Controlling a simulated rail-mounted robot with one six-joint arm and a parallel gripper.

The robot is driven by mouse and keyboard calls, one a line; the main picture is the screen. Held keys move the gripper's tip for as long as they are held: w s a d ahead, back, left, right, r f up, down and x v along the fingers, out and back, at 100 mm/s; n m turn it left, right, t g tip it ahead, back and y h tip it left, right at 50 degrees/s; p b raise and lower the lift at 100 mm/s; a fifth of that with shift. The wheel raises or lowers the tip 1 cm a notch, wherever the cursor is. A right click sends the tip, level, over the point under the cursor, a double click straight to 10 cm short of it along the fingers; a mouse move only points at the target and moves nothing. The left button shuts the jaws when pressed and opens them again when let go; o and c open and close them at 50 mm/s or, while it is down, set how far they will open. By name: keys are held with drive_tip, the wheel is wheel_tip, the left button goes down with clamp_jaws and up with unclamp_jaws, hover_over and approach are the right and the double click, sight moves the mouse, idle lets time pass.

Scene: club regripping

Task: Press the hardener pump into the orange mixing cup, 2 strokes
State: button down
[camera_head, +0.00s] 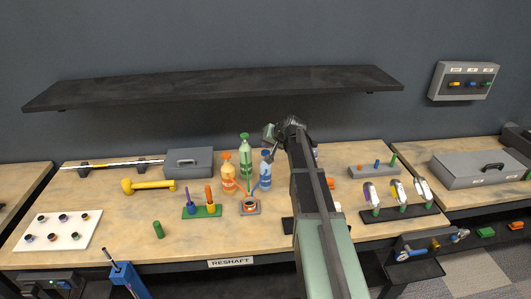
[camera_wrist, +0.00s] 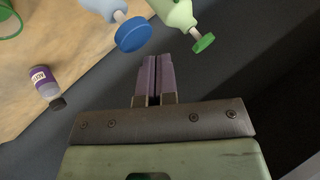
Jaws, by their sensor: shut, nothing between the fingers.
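Three pump bottles stand together near the middle of the bench: an orange one (camera_head: 229,178), a green one (camera_head: 245,157) and a blue one (camera_head: 265,178). I cannot read which holds hardener. The mixing cup (camera_head: 249,206), orange with a dark inside, sits on a small grey base in front of them. My gripper (camera_head: 269,134) is above the bottles, near the blue and green pumps. In the wrist view my purple fingers (camera_wrist: 156,62) are shut and empty. The blue pump head (camera_wrist: 134,34) and green pump head (camera_wrist: 203,43) show beyond them, apart from the fingers.
A dark shelf (camera_head: 215,88) runs along the wall above. A green rack (camera_head: 202,211) with upright tools stands left of the cup. A purple-labelled bottle (camera_wrist: 43,82) shows in the wrist view. The front bench strip left of the cup is mostly clear.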

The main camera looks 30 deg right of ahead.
sight(267, 151)
drive_tip(key=shift+f, duration=0.1)
drive_tip(key=shift+f+b, duration=0.3)
drive_tip(key=shift+b, duration=0.1)
drive_tip(key=shift+f+b, duration=1)
idle(0.8)
drive_tip(key=shift+r+p, duration=1.45)
wheel_tip(267, 151, up, 5)
drive_tip(key=p, duration=0.5)
idle(1.9)
